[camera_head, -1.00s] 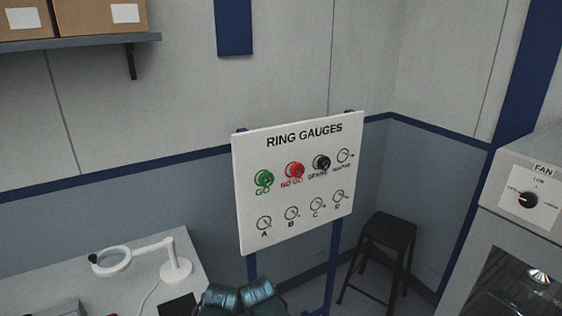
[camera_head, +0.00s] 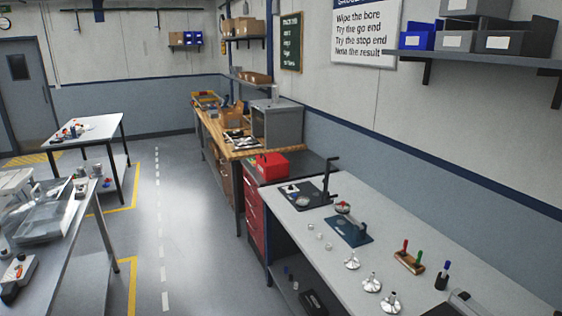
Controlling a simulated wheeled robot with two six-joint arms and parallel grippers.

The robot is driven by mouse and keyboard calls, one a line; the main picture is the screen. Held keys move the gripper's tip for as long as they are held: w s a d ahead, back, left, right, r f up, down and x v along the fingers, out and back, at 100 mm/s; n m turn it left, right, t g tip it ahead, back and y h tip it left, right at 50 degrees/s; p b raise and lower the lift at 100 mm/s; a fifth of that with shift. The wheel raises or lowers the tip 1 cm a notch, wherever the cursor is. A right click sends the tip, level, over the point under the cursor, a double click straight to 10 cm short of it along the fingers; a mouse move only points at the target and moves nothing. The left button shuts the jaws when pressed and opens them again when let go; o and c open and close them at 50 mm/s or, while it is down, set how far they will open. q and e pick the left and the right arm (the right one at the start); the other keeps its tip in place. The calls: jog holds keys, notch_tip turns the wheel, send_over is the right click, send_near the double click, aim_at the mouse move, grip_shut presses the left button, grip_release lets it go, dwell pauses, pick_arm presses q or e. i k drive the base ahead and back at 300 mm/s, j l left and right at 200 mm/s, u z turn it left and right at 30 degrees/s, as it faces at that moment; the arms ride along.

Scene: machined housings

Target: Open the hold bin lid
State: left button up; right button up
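Neither of my grippers shows in the head view. No container in view carries a label I can read as the hold bin. A red box (camera_head: 270,166) sits on the dark top of a red drawer cabinet (camera_head: 255,208), right of the aisle; whether it has a lid is too small to tell. A clear plastic container (camera_head: 46,222) stands on the left bench. Another clear-topped item (camera_head: 470,303) is cut off at the bottom right edge.
A long grey bench (camera_head: 400,262) on the right holds metal funnel-shaped parts (camera_head: 371,284), dark mats (camera_head: 349,231) and a wooden rack (camera_head: 409,258). A wooden bench (camera_head: 212,125) stands beyond. A white table (camera_head: 92,128) is at the left. The aisle floor (camera_head: 185,225) is clear.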

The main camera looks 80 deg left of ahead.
aim_at(268, 160)
jog(key=u, duration=2.8)
jog(key=i+j+u, duration=0.1)
jog(key=i+u, duration=0.35)
jog(key=i, duration=2.95)
